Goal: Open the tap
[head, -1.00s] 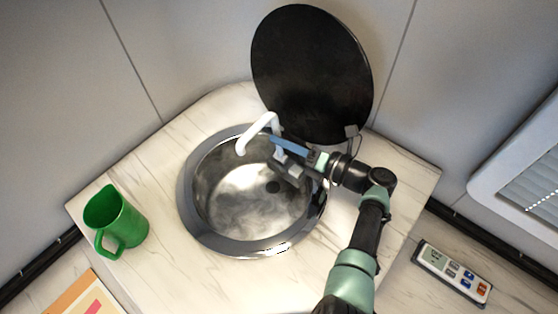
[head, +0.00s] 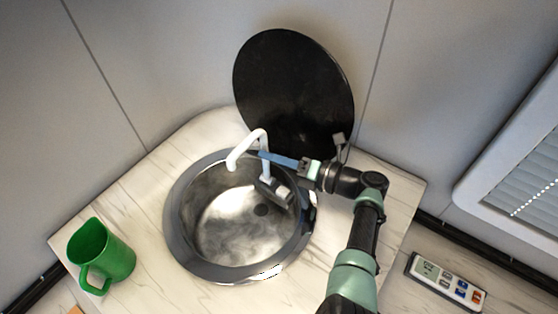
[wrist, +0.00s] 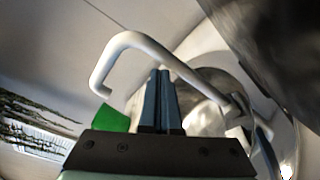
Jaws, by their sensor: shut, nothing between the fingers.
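The white tap (head: 246,146) arches over the round metal sink (head: 176,232) at its back edge. In the wrist view the tap's spout (wrist: 140,42) curves across, above and beyond the fingers. My gripper (head: 264,156) is shut and empty, its blue fingers beside the tap's upright part. In the wrist view the gripper's fingers (wrist: 160,76) are together and point towards the spout.
A round black lid (head: 294,88) stands raised behind the sink. A green jug (head: 112,258) stands on the counter (head: 130,185) at the left.

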